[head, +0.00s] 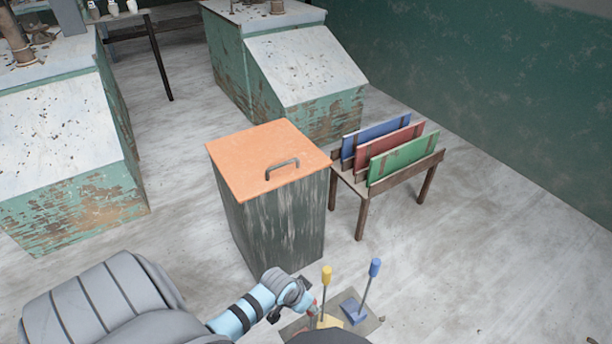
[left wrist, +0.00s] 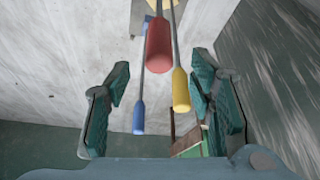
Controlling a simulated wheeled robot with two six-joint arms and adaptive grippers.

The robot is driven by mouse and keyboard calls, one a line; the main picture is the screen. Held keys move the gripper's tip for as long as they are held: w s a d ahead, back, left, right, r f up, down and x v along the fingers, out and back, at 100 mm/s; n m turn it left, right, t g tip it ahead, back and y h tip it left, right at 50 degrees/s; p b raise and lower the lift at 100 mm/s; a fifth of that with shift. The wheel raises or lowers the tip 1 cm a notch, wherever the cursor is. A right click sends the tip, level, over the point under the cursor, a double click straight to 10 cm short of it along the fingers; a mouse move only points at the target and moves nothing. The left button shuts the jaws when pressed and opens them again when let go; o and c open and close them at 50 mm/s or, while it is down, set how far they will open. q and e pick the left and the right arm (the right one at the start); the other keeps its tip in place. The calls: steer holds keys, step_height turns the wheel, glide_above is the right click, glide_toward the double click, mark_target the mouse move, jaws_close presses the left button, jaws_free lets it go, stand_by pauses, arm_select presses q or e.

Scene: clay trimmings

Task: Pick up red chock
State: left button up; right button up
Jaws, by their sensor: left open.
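The red chock is mostly hidden by my left gripper (head: 309,299) in the head view; only a bit of red (head: 314,306) shows beside it. In the left wrist view the red chock's handle end (left wrist: 159,45) is large and lies between the spread fingers of my left gripper (left wrist: 160,80), with visible gaps on both sides. The gripper is open and holds nothing. My right gripper is in neither view.
Close by stand a yellow chock (head: 327,276) and a blue chock (head: 375,268) with upright handles, on a flat mat (head: 372,325). Behind is a dark bin with an orange lid (head: 250,160). A small rack (head: 425,165) holds blue, red and green boards.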

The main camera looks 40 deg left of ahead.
arm_select(q)
steer(key=b+x, duration=0.1)
steer(key=x, duration=0.1)
steer(key=b+x, duration=0.2)
steer(key=x, duration=0.1)
steer(key=shift+w+r, duration=0.15)
steer(key=shift+w, duration=0.05)
steer(key=shift+r, duration=0.1)
steer(key=shift+c, duration=0.6)
steer(key=c, duration=1)
steer(key=shift+c, duration=0.2)
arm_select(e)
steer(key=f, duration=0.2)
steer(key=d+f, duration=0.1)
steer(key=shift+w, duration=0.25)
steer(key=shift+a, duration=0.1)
